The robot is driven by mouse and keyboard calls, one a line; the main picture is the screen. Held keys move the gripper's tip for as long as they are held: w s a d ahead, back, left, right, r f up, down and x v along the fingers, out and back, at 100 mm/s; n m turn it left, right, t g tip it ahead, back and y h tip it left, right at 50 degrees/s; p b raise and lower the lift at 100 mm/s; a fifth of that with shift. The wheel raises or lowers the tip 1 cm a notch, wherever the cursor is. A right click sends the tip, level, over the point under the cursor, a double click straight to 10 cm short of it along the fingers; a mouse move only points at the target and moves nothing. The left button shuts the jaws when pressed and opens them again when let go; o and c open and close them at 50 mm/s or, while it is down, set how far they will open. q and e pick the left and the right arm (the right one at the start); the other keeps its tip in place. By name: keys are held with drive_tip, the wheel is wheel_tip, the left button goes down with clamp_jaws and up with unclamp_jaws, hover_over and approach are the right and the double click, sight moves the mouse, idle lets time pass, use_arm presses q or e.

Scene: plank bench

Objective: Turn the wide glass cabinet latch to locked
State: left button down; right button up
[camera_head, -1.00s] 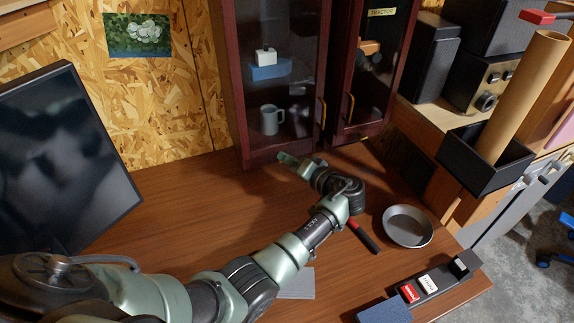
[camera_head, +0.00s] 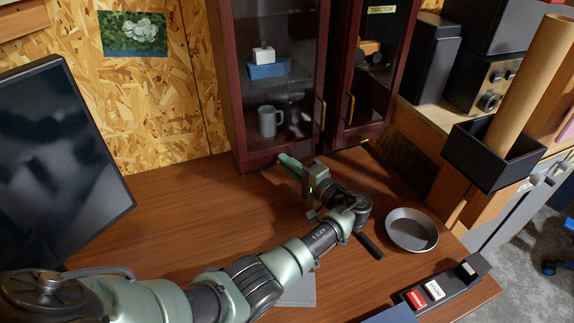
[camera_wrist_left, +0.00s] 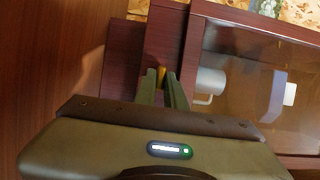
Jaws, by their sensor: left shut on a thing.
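The wide glass cabinet (camera_head: 240,90) is dark red wood with a glass door, at the back middle in the head view. My left gripper (camera_head: 284,160) is at the lower edge of this door. In the left wrist view its two fingers (camera_wrist_left: 161,86) are shut on the small yellow latch (camera_wrist_left: 161,75) on the cabinet's lower frame. Most of the latch is hidden between the fingers, and I cannot tell which way it is turned. In the head view the latch is hidden by the gripper. My right gripper is not in view.
A narrower glass cabinet (camera_head: 345,110) labelled TRACTOR stands on the right, with a yellow piece (camera_head: 364,141) at its bottom. A grey bowl (camera_head: 411,230), a dark-handled tool (camera_head: 370,246) and a black tray (camera_head: 468,278) lie right of my arm. A monitor (camera_head: 55,150) stands left.

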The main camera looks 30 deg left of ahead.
use_arm(q)
drive_tip(key=shift+f, duration=0.15)
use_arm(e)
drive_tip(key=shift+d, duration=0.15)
use_arm(q)
drive_tip(key=c, duration=1.5)
unclamp_jaws()
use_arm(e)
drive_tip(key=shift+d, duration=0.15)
